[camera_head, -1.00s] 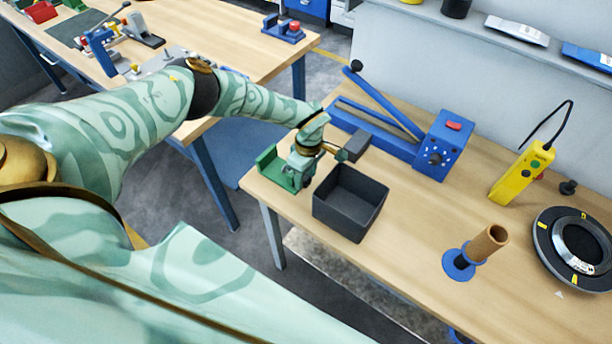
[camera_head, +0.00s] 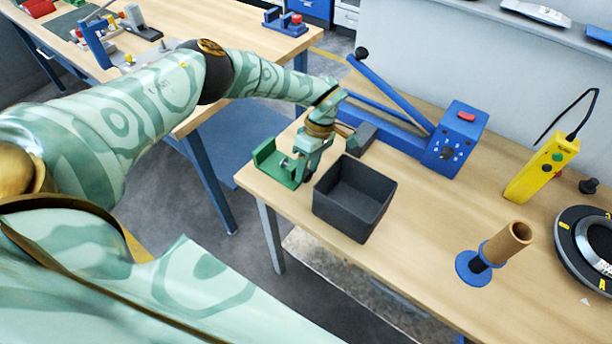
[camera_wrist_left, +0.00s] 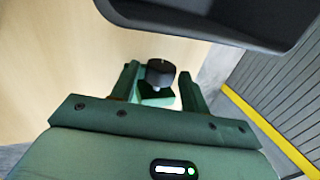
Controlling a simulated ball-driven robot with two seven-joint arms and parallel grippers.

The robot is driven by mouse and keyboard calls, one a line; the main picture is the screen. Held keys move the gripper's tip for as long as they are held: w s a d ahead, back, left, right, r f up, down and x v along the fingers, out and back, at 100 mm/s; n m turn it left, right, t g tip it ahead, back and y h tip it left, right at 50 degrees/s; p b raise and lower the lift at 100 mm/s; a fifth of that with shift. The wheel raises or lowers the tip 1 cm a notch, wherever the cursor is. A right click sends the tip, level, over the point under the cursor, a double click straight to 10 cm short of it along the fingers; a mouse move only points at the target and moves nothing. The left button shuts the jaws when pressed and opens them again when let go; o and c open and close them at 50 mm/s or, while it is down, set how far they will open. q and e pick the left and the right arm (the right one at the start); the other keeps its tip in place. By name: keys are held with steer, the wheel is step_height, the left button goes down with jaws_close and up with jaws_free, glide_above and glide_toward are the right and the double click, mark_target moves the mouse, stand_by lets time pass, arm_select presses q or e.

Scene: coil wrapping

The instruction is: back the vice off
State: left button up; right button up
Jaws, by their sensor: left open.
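The green vice (camera_head: 266,158) stands at the left end of the workbench, beside the dark open bin. My left gripper (camera_head: 298,174) is at the vice's right side, pointing down, and hides part of it. In the left wrist view, a round black knob (camera_wrist_left: 160,72) with a pale mark shows between the two spread fingers of my left gripper (camera_wrist_left: 160,88). A green piece sits just below the knob. The fingers are open, with a gap visible on either side of the knob. My right gripper is not in view.
The dark bin (camera_head: 329,208) is close to the right of my left gripper. Behind are a dark grey block (camera_head: 362,138) and a blue lever machine (camera_head: 455,140). A yellow pendant (camera_head: 541,168) and a brown tube on a blue stand (camera_head: 508,242) are further right. Bare tabletop lies between.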

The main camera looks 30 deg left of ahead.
arm_select(q)
steer(key=shift+r, duration=0.1)
steer(key=p+v, duration=0.1)
steer(key=v, duration=0.5)
steer(key=shift+w+r, duration=0.15)
steer(key=shift+r, duration=0.25)
